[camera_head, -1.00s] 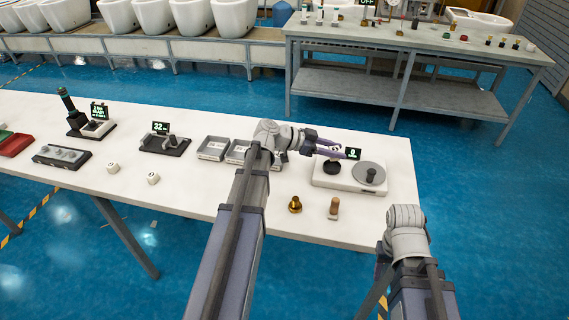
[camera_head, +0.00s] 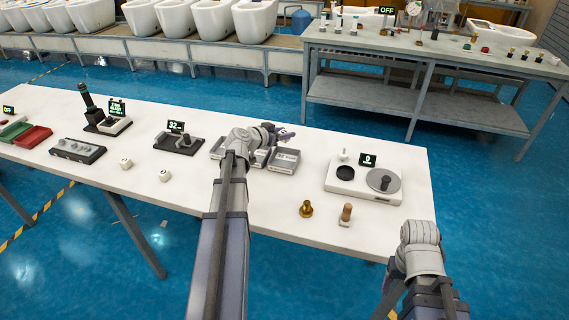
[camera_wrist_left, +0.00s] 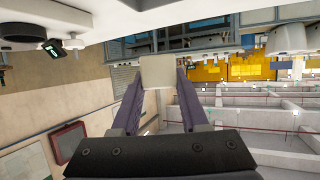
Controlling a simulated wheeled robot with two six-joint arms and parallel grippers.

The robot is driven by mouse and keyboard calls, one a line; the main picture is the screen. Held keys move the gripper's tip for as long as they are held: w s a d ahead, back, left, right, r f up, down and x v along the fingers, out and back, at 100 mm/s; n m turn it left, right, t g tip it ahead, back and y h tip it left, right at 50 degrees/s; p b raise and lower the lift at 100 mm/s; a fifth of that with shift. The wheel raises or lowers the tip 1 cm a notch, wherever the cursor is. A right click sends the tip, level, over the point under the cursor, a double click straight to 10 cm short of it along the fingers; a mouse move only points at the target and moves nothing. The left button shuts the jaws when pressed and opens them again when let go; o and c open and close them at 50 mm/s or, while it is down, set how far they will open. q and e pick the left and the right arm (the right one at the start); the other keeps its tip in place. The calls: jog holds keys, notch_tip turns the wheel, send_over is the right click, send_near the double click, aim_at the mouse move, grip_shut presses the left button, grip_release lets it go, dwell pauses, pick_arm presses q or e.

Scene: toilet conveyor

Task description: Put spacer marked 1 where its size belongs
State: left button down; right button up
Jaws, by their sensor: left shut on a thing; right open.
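My left gripper (camera_head: 285,134) is shut on a pale, square-faced block, which shows between the fingertips in the left wrist view (camera_wrist_left: 158,72). No mark on it can be read, so I cannot tell whether it is the spacer marked 1. The gripper is in the air above or behind the grey trays; its arm partly hides them. The right-hand tray (camera_head: 284,161) shows best, and part of the left one (camera_head: 218,150) shows too; their labels are too small to read. Two white cubes (camera_head: 126,163) (camera_head: 164,175) with dark marks lie on the table. My right gripper is not visible.
A white device with a grey disc (camera_head: 384,181) and a display reading 0 (camera_head: 367,160) stands right of the trays. A brass piece (camera_head: 306,209) and a wooden-handled stamp (camera_head: 346,214) stand in front. A unit reading 32 (camera_head: 176,127) stands to the left.

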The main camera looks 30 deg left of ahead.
aim_at(284, 162)
pick_arm(q)
jog(key=shift+f+b, duration=5.1)
jog(key=shift+r, duration=0.15)
jog(key=c, duration=0.9)
grip_release()
jog(key=shift+f, duration=0.2)
jog(key=shift+o, duration=1)
